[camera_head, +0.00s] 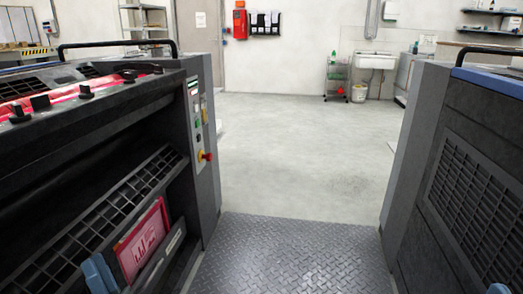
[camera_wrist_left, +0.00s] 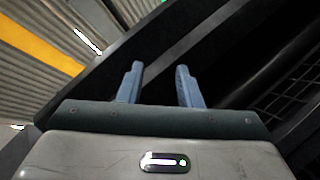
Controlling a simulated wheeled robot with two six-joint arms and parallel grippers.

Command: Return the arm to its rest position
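My left gripper (camera_head: 98,274) shows at the lower left of the head view as blue fingers in front of the left machine's dark lower side. In the left wrist view, the left gripper's (camera_wrist_left: 159,82) two blue fingers stand apart with nothing between them. A small bluish tip at the bottom right edge of the head view looks like part of my right gripper (camera_head: 497,289). Too little of it shows to tell its state. Most of both arms is out of the picture.
A dark printing machine (camera_head: 60,150) stands on the left, with a red-and-white panel (camera_head: 143,240) near my left gripper. Another dark machine (camera_head: 470,190) stands on the right. Between them lies a clear metal tread plate (camera_head: 290,255), with open grey floor (camera_head: 300,150) beyond.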

